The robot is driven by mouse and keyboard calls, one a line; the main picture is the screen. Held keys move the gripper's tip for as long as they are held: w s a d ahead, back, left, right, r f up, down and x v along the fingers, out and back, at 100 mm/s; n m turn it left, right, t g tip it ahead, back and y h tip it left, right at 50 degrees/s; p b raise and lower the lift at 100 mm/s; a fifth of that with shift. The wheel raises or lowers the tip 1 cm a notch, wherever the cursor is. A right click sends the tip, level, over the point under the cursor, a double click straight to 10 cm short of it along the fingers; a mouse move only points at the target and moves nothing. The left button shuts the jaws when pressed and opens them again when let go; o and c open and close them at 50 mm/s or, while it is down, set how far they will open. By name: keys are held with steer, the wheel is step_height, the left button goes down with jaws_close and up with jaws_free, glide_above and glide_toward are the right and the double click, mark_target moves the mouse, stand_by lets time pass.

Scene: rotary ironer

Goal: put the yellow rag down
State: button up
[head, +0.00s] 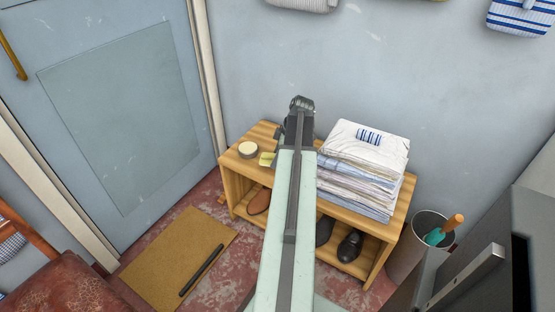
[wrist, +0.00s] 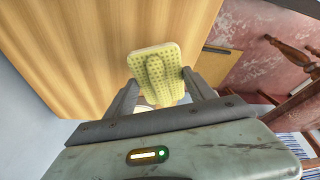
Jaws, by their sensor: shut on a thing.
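The yellow rag (wrist: 155,72) is between the two fingers of my gripper (wrist: 160,85) in the wrist view. It is pale yellow and dotted, with a raised fold down its middle. The gripper is shut on it. Behind it is the wooden top of the bench (wrist: 75,45). In the head view the rag (head: 266,159) shows as a small yellow patch just left of my arm, over the bench's top (head: 232,165). My arm hides most of the gripper there. I cannot tell whether the rag touches the wood.
A round tape-like roll (head: 248,149) sits left of the rag. A stack of folded linen (head: 365,160) fills the bench's right side. Shoes (head: 349,245) stand on the lower shelf. A bin (head: 405,255) is at right. A brown mat (head: 175,255) lies on the floor.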

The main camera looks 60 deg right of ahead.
steer(key=d, duration=0.1)
steer(key=w+d, duration=0.1)
steer(key=shift+w+d+f, duration=0.15)
steer(key=shift+w+d, duration=0.1)
steer(key=shift+d, duration=0.15)
step_height(320, 180, down, 4)
steer(key=b, duration=0.4)
steer(key=shift+r, duration=0.25)
steer(key=shift+f, duration=0.15)
steer(key=o, duration=1.2)
